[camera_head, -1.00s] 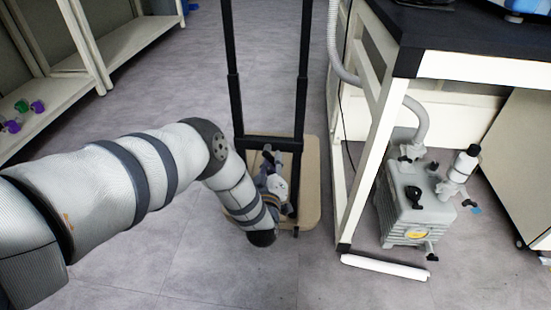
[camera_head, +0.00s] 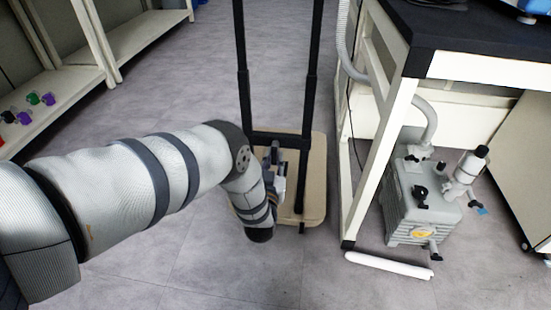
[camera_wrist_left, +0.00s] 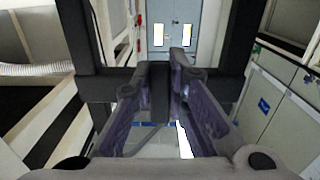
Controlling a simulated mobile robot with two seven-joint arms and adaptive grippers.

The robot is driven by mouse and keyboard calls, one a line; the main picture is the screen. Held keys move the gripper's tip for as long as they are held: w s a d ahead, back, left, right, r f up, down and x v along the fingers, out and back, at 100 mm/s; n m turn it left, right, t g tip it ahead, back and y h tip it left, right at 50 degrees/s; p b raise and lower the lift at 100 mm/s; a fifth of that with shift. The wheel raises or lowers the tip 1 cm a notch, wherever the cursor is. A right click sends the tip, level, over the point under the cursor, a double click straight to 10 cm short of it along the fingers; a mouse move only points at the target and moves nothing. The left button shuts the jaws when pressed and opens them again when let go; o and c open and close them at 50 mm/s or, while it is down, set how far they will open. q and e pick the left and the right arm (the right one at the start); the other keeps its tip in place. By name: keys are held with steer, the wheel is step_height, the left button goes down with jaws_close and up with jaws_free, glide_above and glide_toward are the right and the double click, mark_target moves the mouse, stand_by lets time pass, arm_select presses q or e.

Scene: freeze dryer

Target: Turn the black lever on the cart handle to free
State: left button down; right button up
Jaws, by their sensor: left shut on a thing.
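The black cart handle (camera_head: 243,90) stands upright, with two posts and a crossbar (camera_head: 290,141) above the tan cart platform (camera_head: 314,195). My left gripper (camera_head: 277,158) is at the crossbar, partly hidden by my own wrist. In the left wrist view its two fingers (camera_wrist_left: 160,78) are closed on a narrow black piece, the lever (camera_wrist_left: 159,95), which hangs down between them at the crossbar. The lever's full outline is hidden by the fingers, so its exact angle is hard to tell. My right gripper is not in view.
A white-framed bench (camera_head: 385,150) with a black top stands close to the right of the cart. A grey pump (camera_head: 425,205) with a hose sits beneath it, and a white bar (camera_head: 388,265) lies on the floor. Shelves stand at left; floor between is clear.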

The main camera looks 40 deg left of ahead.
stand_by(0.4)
arm_select(q)
steer(key=c, duration=1.6)
jaws_free()
steer(key=shift+o, duration=0.2)
steer(key=v, duration=1.2)
